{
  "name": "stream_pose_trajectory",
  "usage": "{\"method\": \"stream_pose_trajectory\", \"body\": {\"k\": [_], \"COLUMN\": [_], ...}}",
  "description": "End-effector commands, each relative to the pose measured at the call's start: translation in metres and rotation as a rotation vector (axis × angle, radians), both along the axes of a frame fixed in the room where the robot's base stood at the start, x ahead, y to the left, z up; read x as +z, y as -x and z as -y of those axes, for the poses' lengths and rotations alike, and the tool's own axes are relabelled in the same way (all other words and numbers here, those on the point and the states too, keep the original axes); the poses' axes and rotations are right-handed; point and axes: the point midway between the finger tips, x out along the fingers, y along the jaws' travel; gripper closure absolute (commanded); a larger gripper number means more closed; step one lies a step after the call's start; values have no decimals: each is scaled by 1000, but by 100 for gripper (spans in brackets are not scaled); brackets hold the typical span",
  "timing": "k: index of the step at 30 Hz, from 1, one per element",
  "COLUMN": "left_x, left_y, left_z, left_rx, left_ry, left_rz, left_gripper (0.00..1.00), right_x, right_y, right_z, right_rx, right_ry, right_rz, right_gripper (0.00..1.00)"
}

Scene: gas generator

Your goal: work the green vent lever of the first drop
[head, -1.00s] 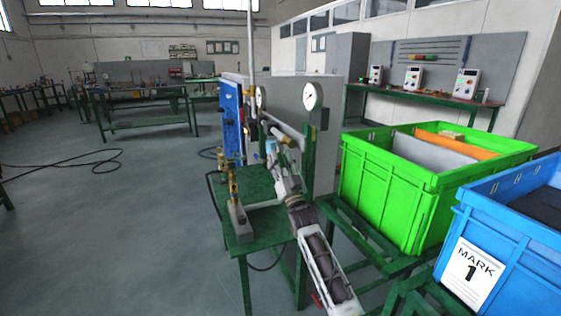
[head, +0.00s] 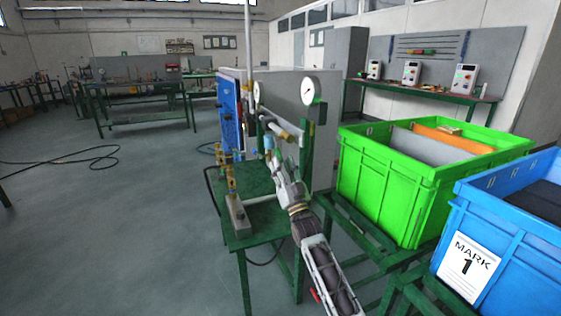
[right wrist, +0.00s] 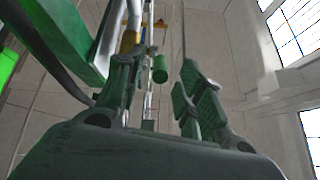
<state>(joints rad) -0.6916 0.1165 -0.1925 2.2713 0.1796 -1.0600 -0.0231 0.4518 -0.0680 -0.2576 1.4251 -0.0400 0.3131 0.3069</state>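My right arm reaches up to the pipework of the green-framed rig, and its gripper (head: 271,150) is beside the upper pipe, below the gauges. In the right wrist view the two fingers of this gripper (right wrist: 160,95) stand apart. A small green cylindrical piece (right wrist: 160,68) shows in the gap between them, farther off; it may be the vent lever's handle, but I cannot be sure. No finger is seen touching it. In the head view the lever is too small or hidden to make out. My left gripper is out of view.
Two round gauges, one in front (head: 313,90), sit above the pipe. A brass valve assembly (head: 231,180) stands on the green table (head: 262,180). A green crate (head: 385,195) and a blue crate (head: 520,240) stand to the right. The floor to the left is mostly open.

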Motion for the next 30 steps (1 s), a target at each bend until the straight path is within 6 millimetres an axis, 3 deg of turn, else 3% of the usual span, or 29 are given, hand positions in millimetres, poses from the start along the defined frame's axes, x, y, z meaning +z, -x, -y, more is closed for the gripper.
{"method": "stream_pose_trajectory", "body": {"k": [19, 30], "left_x": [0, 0], "left_y": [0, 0], "left_z": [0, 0], "left_rx": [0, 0], "left_ry": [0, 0], "left_rz": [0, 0], "left_gripper": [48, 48], "right_x": [-36, -44], "right_y": [47, 58], "right_z": [15, 19], "right_rx": [1, 1], "right_ry": [0, 0], "right_rz": [-2, 0], "right_gripper": [63, 63]}}
